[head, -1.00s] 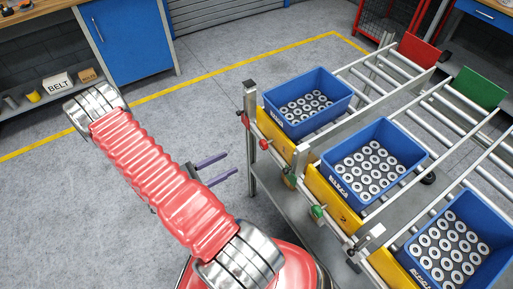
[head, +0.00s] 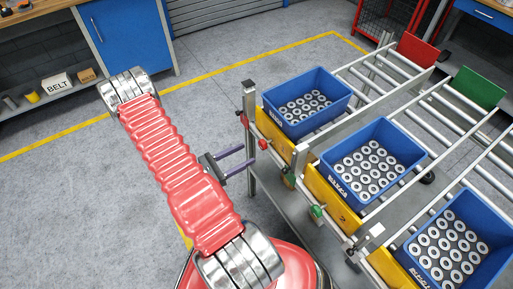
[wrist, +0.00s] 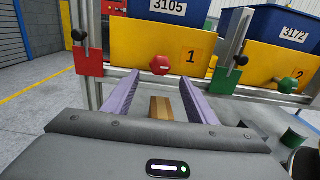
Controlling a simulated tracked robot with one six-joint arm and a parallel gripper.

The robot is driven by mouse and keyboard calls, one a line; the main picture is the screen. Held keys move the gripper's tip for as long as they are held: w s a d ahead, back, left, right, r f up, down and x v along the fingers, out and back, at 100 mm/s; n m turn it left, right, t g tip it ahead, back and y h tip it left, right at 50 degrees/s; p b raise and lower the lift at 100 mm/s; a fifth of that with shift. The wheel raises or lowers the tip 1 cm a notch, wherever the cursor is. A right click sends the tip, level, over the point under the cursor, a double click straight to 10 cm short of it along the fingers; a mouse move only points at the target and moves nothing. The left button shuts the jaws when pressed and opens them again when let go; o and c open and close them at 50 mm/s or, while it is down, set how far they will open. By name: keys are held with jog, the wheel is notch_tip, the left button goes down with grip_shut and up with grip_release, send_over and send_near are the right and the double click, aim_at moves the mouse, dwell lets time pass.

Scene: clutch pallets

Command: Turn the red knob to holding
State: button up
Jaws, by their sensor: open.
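The red knob (head: 263,144) sits on the front rail of the rack, below the left blue bin. In the wrist view the red knob (wrist: 160,65) is on the rail under the yellow panel marked 1, just beyond and between my fingertips. My gripper (head: 250,158) has two purple fingers, open and empty, pointing at the rack from the left. In the wrist view my gripper (wrist: 160,80) has its fingers either side of the picture's middle, apart from the knob. I cannot read the knob's setting.
A red plate with a black knob (wrist: 89,60) is left of the red knob. A green knob (head: 317,211) and a green plate (wrist: 225,80) are to the right. Blue bins (head: 308,92) of metal rings stand on the rollers. Open floor lies left.

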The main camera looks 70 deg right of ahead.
aim_at(260, 146)
jog(key=shift+x, duration=3.15)
jog(key=shift+c, duration=0.6)
grip_shut()
jog(key=shift+d, duration=0.1)
